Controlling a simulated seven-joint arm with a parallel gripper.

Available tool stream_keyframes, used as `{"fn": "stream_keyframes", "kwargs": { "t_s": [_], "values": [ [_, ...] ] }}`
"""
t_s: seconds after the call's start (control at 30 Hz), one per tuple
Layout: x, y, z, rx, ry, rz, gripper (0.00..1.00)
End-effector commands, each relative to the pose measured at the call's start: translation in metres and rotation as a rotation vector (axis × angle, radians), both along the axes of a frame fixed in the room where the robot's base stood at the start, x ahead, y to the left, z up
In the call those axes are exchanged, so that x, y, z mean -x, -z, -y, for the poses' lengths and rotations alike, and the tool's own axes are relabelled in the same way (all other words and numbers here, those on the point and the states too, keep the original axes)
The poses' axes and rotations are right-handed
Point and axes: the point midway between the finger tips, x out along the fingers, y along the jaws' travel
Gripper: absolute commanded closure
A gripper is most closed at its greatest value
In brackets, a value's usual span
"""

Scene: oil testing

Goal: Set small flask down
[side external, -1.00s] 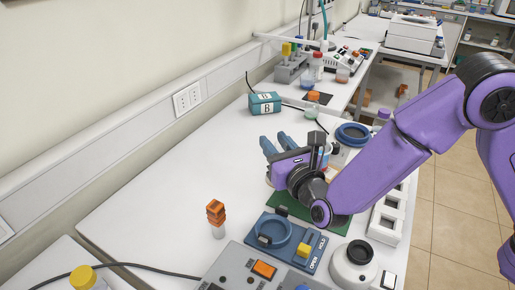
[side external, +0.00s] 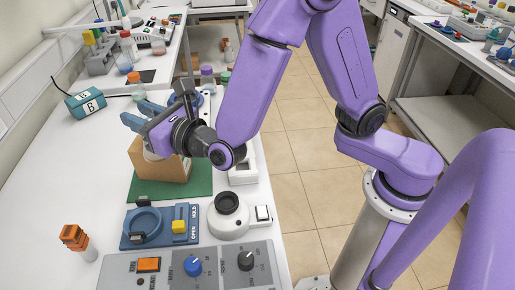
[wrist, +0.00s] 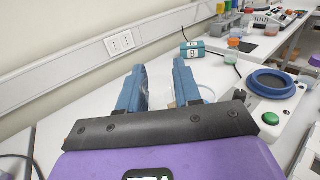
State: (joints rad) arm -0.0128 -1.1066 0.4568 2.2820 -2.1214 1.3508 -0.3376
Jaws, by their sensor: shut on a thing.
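My gripper (side external: 139,113) is at the far part of the bench, above a brown box (side external: 172,168) on a green mat (side external: 200,181). In the wrist view, its blue fingers (wrist: 162,88) stand apart with clear glass (wrist: 180,94) between and beside them, which seems to be the small flask. The glass is hard to make out, and its lower part is hidden by the gripper. In the side view a pale rounded edge (side external: 152,154) shows under the gripper at the box; I cannot tell whether it touches the box.
A blue ring fixture (side external: 143,224) and a white device with a black top (side external: 228,214) stand nearer, behind a grey control panel (side external: 190,268). A teal box marked B (side external: 86,103) lies at the back left. White bench between is clear.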

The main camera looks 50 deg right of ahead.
Motion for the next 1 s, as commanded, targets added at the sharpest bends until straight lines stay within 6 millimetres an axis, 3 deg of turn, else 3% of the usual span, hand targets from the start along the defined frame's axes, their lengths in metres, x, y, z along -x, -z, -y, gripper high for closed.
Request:
{"fn": "stream_keyframes", "kwargs": {
  "t_s": [0.37, 0.6, 0.8, 1.0],
  "values": [
    [0.007, -0.009, 0.055, 0.001, 0.004, 0.000, 1.00],
    [-0.005, 0.009, 0.140, 0.004, 0.165, -0.001, 1.00],
    [-0.001, 0.022, 0.218, 0.005, 0.311, 0.000, 1.00],
    [0.009, 0.030, 0.266, 0.002, 0.405, 0.001, 1.00]
  ]
}}
